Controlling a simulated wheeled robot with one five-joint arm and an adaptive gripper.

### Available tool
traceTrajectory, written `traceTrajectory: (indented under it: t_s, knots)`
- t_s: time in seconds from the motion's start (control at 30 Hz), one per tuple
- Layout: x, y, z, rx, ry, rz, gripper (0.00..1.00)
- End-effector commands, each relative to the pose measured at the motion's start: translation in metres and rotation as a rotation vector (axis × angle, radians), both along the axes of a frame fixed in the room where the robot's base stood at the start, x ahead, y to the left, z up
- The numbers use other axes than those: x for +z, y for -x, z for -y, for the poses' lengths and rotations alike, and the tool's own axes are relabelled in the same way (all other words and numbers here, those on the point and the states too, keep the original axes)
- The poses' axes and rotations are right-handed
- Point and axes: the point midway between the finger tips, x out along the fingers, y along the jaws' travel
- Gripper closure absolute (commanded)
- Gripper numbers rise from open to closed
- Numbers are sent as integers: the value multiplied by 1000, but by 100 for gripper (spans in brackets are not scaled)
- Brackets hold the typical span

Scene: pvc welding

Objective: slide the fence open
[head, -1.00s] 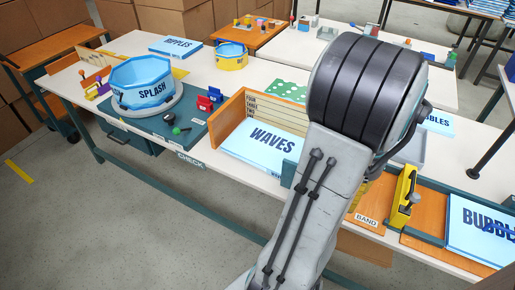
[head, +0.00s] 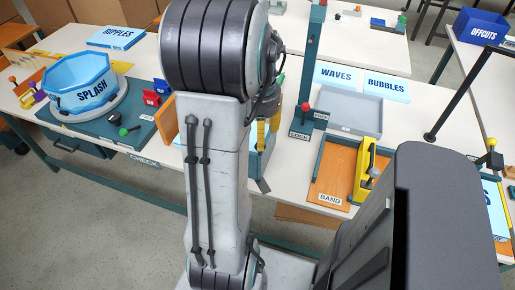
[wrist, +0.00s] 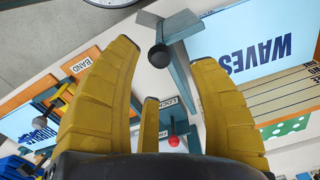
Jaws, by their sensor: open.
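My gripper (wrist: 165,55) has yellow fingers spread wide in the wrist view, with nothing held between them. A red knob (wrist: 173,141) at the LOCK label (wrist: 170,104) shows farther in.
In the wrist view a blue WAVES sheet (wrist: 240,45) lies right of the bar. In the head view an orange BAND board (head: 331,180) with a yellow clamp (head: 362,165) and a grey tray (head: 350,108) stand right. The SPLASH tub (head: 88,88) stands left.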

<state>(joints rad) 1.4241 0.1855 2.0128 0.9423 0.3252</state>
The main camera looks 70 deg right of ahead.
Motion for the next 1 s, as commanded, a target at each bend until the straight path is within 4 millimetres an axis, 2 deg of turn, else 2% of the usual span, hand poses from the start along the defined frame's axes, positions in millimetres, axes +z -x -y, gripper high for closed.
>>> traceTrajectory:
  t_s: [0.4,0.6,1.0]
  knots:
    - [-48,0,-1,-12,-5,-1,46]
    - [-65,0,-1,-11,-4,0,46]
    - [-72,0,0,-11,-1,0,46]
